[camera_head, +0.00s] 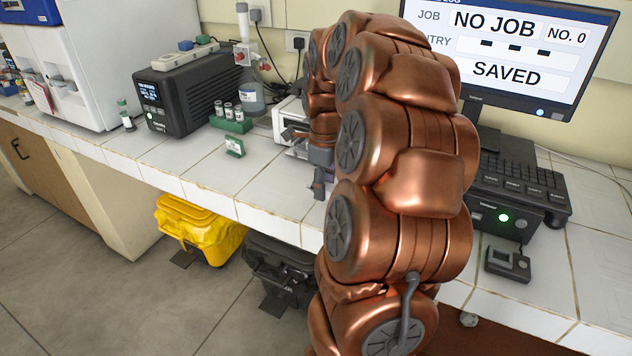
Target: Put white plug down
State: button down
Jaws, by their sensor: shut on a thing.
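My copper arm fills the middle of the view and hides much of the bench behind it. My gripper (318,183) is small and partly hidden by the arm, low over the tiled bench by a white device. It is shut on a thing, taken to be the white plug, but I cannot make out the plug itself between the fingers. A white power strip (184,56) with a blue and a green piece on it lies on top of the black box at the left.
The tiled bench (185,163) has free room at its front left. A monitor (520,55) and keyboard (519,180) are at right. A yellow bin (205,238) stands below.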

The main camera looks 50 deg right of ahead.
jog(key=w, duration=0.1)
jog(key=w+d, duration=0.1)
jog(key=w, duration=0.1)
jog(key=w+d+p, duration=0.1)
jog(key=w, duration=0.1)
jog(key=shift+d+f, duration=0.2)
jog(key=shift+d, duration=0.05)
jog(key=shift+f+p, duration=0.5)
jog(key=shift+f, duration=1.2)
jog(key=shift+f, duration=0.1)
jog(key=shift+f+b, duration=0.3)
jog(key=shift+b, duration=0.1)
jog(key=shift+f+b, duration=0.35)
jog(key=shift+b, duration=0.05)
jog(key=c, duration=0.7)
grip_release()
jog(key=shift+r, duration=0.1)
